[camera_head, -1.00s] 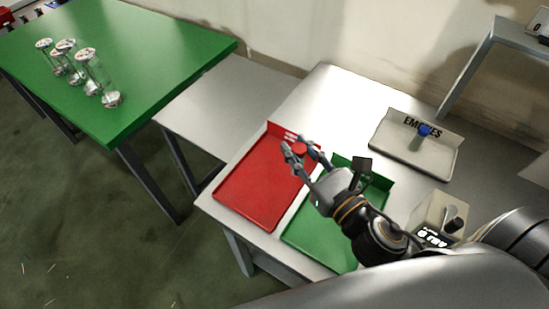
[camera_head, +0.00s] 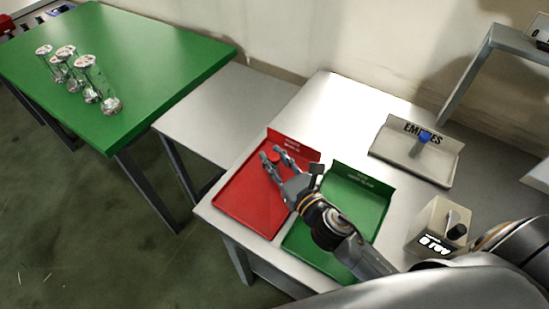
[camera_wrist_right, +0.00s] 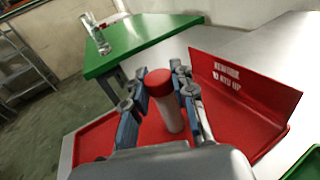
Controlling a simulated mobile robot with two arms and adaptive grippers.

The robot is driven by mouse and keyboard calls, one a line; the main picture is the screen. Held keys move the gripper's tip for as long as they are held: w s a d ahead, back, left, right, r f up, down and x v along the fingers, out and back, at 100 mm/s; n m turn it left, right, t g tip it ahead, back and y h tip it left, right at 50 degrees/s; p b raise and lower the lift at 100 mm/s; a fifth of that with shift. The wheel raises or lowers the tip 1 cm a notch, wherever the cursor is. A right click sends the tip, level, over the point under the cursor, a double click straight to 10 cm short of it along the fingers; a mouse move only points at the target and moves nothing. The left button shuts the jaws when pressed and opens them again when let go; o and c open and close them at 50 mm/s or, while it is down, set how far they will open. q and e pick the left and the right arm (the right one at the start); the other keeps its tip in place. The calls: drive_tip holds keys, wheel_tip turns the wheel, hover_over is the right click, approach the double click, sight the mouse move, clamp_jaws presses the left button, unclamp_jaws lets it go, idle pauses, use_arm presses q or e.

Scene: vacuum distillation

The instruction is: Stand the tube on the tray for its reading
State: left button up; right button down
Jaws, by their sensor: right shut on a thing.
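My right gripper (camera_head: 276,160) is over the red tray (camera_head: 250,204) in the head view. It is shut on a tube with a red cap (camera_head: 273,157). In the right wrist view the tube (camera_wrist_right: 171,114) stands roughly upright between the two fingers (camera_wrist_right: 165,98), its red cap above them and its pale body below. I cannot tell whether its lower end touches the red tray (camera_wrist_right: 238,122). The green tray (camera_head: 357,201) lies beside the red one, partly under my right arm. My left gripper is not in view.
A tray marked EMPTIES (camera_head: 386,152) holds a blue-capped item (camera_head: 425,136). A small device with a lit display (camera_head: 433,228) stands at the right. Several glass vessels (camera_head: 109,103) stand on the green table (camera_head: 160,60). The grey table (camera_head: 225,105) between is bare.

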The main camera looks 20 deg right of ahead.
drive_tip(key=shift+f, duration=0.15)
drive_tip(key=c, duration=1.1)
unclamp_jaws()
drive_tip(key=shift+r, duration=0.2)
drive_tip(key=shift+s+d+f, duration=0.1)
drive_tip(key=shift+s, duration=0.15)
drive_tip(key=b+v, duration=0.4)
drive_tip(key=v, duration=0.6)
drive_tip(key=shift+s, duration=0.35)
drive_tip(key=shift+s+d, duration=0.15)
drive_tip(key=shift+s, duration=0.25)
